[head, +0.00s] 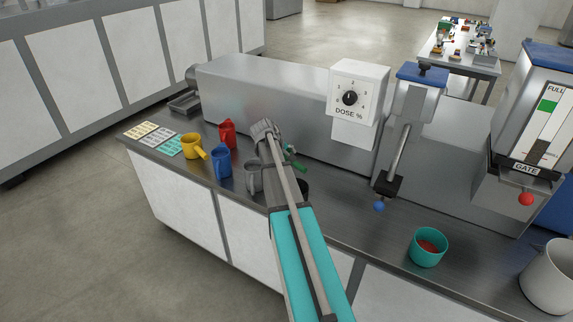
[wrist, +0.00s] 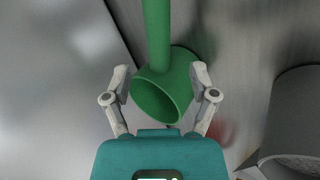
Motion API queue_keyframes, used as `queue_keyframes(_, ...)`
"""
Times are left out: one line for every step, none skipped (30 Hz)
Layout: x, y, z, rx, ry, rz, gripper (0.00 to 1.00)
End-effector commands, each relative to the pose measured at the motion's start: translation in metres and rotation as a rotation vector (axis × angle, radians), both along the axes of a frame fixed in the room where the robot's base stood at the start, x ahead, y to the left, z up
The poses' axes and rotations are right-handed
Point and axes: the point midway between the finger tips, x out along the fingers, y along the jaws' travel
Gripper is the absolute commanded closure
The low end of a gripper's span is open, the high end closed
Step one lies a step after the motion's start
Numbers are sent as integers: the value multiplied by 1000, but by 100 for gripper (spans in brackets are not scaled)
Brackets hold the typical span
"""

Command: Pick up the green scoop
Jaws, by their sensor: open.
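The green scoop shows in the wrist view with its round cup (wrist: 165,92) between my fingers and its handle running up out of the picture. In the head view only small parts of the green scoop (head: 300,166) show beside my gripper; the rest is hidden. My gripper (head: 267,132) is over the bench, close to the front of the grey machine housing. In the wrist view my gripper (wrist: 160,75) is open, one finger on each side of the cup. A narrow gap shows at the left finger; contact at the right finger I cannot tell.
A grey scoop (head: 254,178), a blue scoop (head: 221,163), a red scoop (head: 227,133) and a yellow scoop (head: 191,147) stand to the left. Coloured cards (head: 155,138) lie beyond. The housing (head: 265,95) bounds the back. A teal cup (head: 427,249) stands right.

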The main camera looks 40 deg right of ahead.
Motion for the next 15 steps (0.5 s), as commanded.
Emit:
queue_keyframes(0,0,0,0,0,0,25)
queue_keyframes(0,0,0,0,0,0,25)
queue_keyframes(0,0,0,0,0,0,25)
queue_keyframes(0,0,0,0,0,0,25)
queue_keyframes(0,0,0,0,0,0,25)
queue_keyframes(0,0,0,0,0,0,25)
queue_keyframes(0,0,0,0,0,0,25)
queue_keyframes(0,0,-1,0,0,0,25)
queue_keyframes(0,-1,-2,0,0,0,25)
queue_keyframes(1,-1,-3,0,0,0,25)
queue_keyframes(1,-2,-4,0,0,0,25)
queue_keyframes(1,-3,-6,0,0,0,25)
queue_keyframes(1,-4,-7,0,0,0,25)
queue_keyframes(2,-5,-9,0,0,0,25)
queue_keyframes(2,-6,-12,0,0,0,25)
